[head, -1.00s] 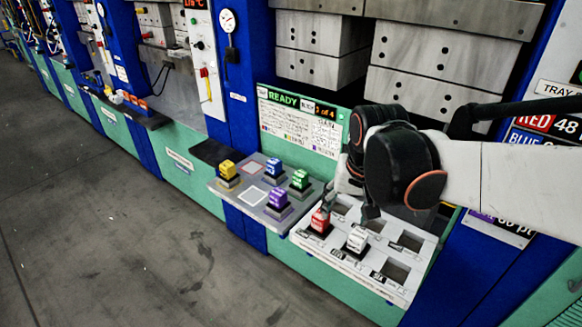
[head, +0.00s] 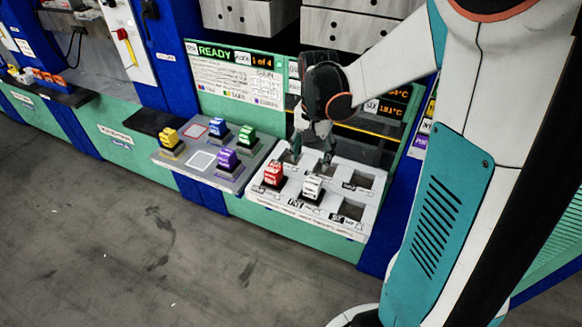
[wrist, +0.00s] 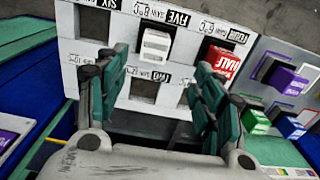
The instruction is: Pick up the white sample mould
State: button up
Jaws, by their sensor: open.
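The white sample mould (head: 312,187) sits upright in a front-row slot of the white tray (head: 285,205), just right of the red mould (head: 273,174). My gripper (head: 312,152) is open and empty over the back row of the tray, behind the white mould and apart from it. In the wrist view, the white mould (wrist: 156,46) shows ahead of the open fingers (wrist: 161,70), roughly between them in the picture. The red mould (wrist: 221,62) is partly hidden by the right-hand finger.
A grey plate (head: 175,164) left of the tray holds yellow (head: 168,137), blue (head: 217,127), green (head: 247,136) and purple (head: 227,160) moulds. The press with metal blocks (head: 345,30) stands behind my gripper. Open floor lies in front.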

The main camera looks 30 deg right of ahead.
aim_at(313, 182)
notch_tip(313, 182, down, 9)
jog(key=b, duration=0.3)
jog(key=shift+d+r, duration=0.1)
jog(key=shift+d, duration=0.05)
jog(key=shift+d+f+b, duration=0.2)
jog(key=shift+f+b, duration=0.4)
jog(key=shift+f, duration=0.75)
jog(key=shift+d+f+b, duration=0.2)
jog(key=shift+f+b, duration=0.35)
jog(key=shift+f, duration=0.75)
jog(key=shift+r, duration=0.1)
jog(key=shift+c, duration=0.6)
grip_shut()
